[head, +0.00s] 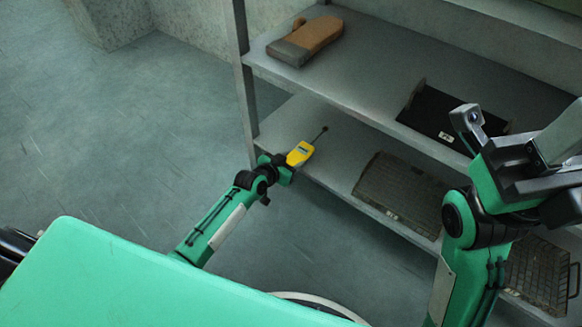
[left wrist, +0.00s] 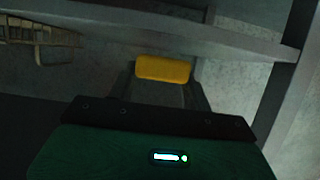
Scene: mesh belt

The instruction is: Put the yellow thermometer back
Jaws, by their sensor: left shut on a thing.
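The yellow thermometer (head: 299,154) has a small display and a thin dark probe that points up and right over the lower shelf (head: 335,160). My left gripper (head: 284,166) is shut on its near end, at the shelf's front left edge. In the left wrist view, the yellow body (left wrist: 163,69) sits between the fingers, just below a shelf edge. I cannot tell whether the thermometer touches the shelf. My right gripper (head: 507,128) is raised at the right, in front of the shelves, with its fingers apart and nothing between them.
A black tray (head: 440,118) with a white label and a brown mitt (head: 308,40) lie on the upper shelf. A mesh belt piece (head: 402,190) lies on the lower shelf, and another mesh piece (head: 540,275) is lower right. A shelf post (head: 242,85) stands close to my left gripper.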

